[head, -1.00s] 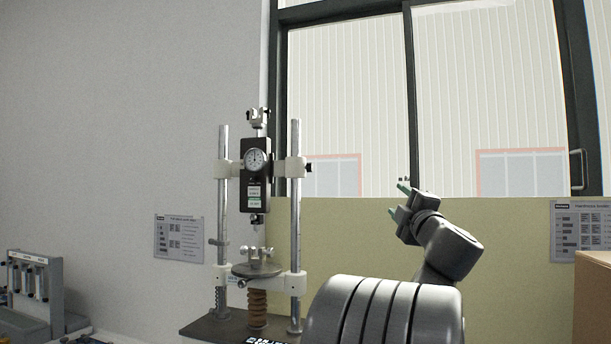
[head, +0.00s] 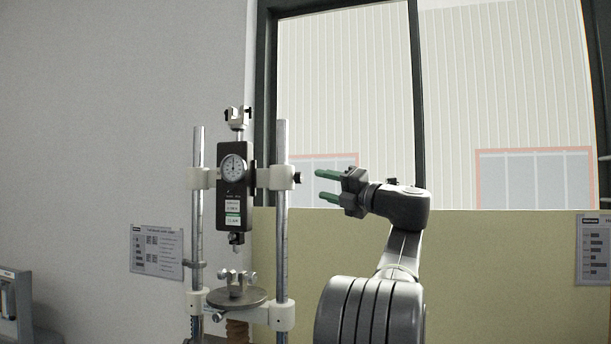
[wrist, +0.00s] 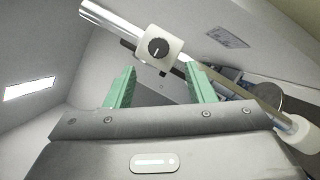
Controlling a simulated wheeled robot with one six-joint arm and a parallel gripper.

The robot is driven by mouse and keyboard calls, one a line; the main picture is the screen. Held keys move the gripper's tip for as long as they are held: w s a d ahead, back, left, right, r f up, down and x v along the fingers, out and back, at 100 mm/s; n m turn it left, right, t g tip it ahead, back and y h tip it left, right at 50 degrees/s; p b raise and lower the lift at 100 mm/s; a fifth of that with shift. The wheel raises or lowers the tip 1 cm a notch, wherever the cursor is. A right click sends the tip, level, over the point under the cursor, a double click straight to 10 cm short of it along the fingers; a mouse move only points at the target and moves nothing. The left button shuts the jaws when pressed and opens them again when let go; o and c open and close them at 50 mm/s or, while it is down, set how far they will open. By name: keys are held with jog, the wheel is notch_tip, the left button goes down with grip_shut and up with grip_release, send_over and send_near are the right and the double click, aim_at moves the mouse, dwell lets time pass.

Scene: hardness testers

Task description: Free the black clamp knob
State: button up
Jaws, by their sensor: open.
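The black clamp knob (head: 298,178) sticks out to the right from the white clamp block (head: 276,178) on the right steel post of the tester. In the wrist view the knob (wrist: 158,47) is a round black dial with a white mark, on the face of the white block. My gripper (head: 320,184) is open and empty, just right of the knob, with green fingers pointing left at it. A small gap shows between fingertips and knob. In the wrist view the knob lies between the two fingers, slightly above their tips.
The tester's gauge head (head: 233,168) hangs between two posts, above a round plate (head: 237,297). A beige panel (head: 480,270) and window stand behind. Notices (head: 157,252) hang on the wall. The space right of the post is free except for my arm.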

aim_at(301, 179)
jog(key=p+x, duration=0.1)
jog(key=x, duration=0.5)
jog(key=shift+w+a+r+p, duration=0.2)
jog(key=shift+a+p, duration=0.05)
jog(key=shift+p, duration=0.15)
jog(key=c, duration=1)
